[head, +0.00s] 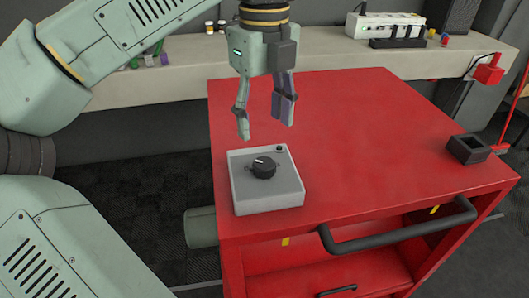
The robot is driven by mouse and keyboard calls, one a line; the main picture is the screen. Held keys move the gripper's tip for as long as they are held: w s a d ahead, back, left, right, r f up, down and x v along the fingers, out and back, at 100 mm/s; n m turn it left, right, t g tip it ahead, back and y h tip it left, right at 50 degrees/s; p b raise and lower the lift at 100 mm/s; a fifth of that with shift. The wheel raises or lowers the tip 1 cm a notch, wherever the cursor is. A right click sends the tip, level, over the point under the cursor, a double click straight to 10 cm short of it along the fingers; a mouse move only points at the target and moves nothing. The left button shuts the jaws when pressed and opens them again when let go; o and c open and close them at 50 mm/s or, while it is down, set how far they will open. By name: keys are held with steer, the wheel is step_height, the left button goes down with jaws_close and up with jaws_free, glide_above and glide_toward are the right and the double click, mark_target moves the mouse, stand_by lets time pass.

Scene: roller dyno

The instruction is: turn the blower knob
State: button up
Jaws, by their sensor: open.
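The blower knob (263,167) is a black round knob with a white pointer mark. It sits on top of a light grey box (268,202) at the near left corner of the red cart. My gripper (266,130) points down with its fingers apart and empty. In the picture its fingertips are just above the knob, and a gap shows between them and it. The exact height and depth of this gap cannot be told from this single view. A small black button (279,149) is at the box's far right corner.
The red cart top (370,140) is mostly clear. A black square holder (467,149) stands at its right edge, and a black handle (400,233) runs along the front.

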mark_target(264, 163)
step_height(264, 163, down, 9)
steer(key=shift+f+p, duration=0.1)
steer(key=shift+p, duration=0.75)
